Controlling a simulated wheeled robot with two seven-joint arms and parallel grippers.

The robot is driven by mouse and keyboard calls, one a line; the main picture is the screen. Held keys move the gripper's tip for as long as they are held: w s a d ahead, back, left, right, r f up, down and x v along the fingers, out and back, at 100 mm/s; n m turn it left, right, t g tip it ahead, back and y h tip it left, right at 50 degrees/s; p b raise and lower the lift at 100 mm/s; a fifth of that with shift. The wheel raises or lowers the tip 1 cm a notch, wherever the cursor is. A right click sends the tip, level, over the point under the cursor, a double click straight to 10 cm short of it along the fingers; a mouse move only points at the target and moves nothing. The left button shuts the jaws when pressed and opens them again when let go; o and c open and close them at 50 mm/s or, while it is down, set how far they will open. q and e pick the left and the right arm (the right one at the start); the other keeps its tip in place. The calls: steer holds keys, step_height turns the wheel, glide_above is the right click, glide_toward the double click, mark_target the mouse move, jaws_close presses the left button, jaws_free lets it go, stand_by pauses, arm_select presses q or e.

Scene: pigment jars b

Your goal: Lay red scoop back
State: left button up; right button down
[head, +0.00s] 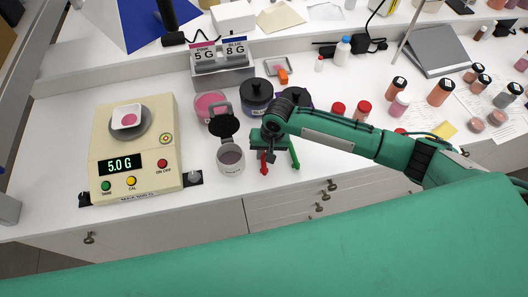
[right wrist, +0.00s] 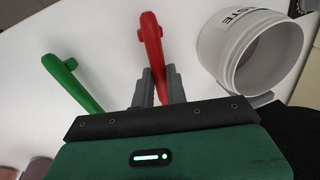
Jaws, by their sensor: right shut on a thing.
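The red scoop (head: 264,163) shows below my right gripper (head: 265,148) in the head view. In the right wrist view the red scoop (right wrist: 152,42) runs between the two fingers of the right gripper (right wrist: 160,82), which is shut on it. I cannot tell whether the scoop touches the bench. A green scoop (head: 293,152) lies close on the right of it in the head view; it also shows in the right wrist view (right wrist: 72,82), apart from the fingers. My left gripper is not in view.
An open waste jar (head: 231,163) stands just left of the gripper. Behind are a pink jar (head: 210,104) and a dark lidded jar (head: 256,92). The scale (head: 150,160) reads 5.0 G with pink powder in a dish (head: 127,116).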

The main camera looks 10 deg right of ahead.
mark_target(264, 155)
steer(key=shift+f, duration=0.25)
stand_by(0.3)
steer(key=c, duration=1.3)
jaws_free()
steer(key=p+v, duration=0.2)
steer(key=p, duration=0.1)
steer(key=a+p+v, duration=0.1)
steer(key=p+v, duration=0.1)
steer(key=shift+d+r+p, duration=0.1)
steer(key=shift+r+p, duration=0.25)
steer(key=shift+p, duration=0.05)
steer(key=shift+r+p, duration=0.55)
steer(key=shift+r, duration=0.2)
